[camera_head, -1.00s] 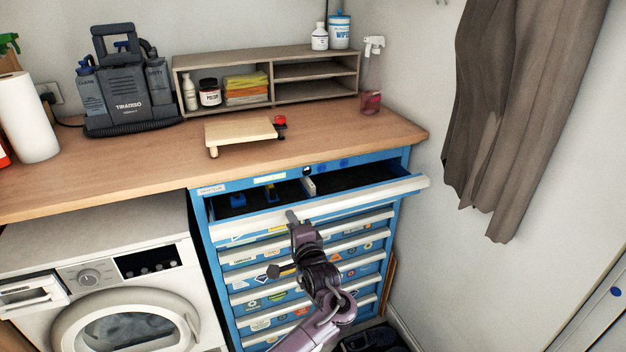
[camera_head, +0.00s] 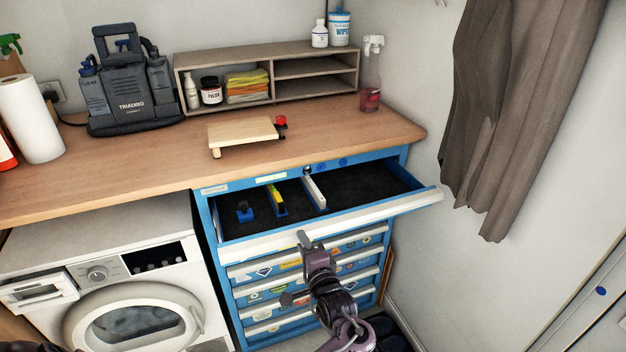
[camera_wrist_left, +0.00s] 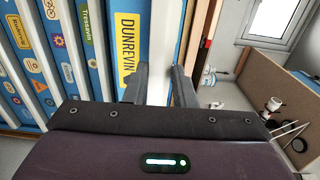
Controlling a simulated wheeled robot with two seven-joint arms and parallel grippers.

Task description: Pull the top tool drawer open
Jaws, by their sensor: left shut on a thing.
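The blue tool chest (camera_head: 203,222) stands under the wooden worktop. Its top drawer (camera_head: 350,184) is pulled out, with a dark lined floor and a long pale front handle (camera_head: 395,207). Inside lie a small blue item (camera_head: 243,212), a yellow and blue item (camera_head: 277,200) and a pale divider (camera_head: 314,193). My left gripper (camera_head: 303,240) is at the middle of the drawer's front edge. In the left wrist view its two fingers (camera_wrist_left: 160,88) are on either side of the pale handle strip (camera_wrist_left: 161,45), shut on it. My right gripper is not seen.
A washing machine (camera_head: 100,248) stands left of the chest. The worktop (camera_head: 340,130) holds a small wooden board (camera_head: 242,131), a shelf unit (camera_head: 270,63) and a spray bottle (camera_head: 370,85). A curtain (camera_head: 515,110) hangs at right.

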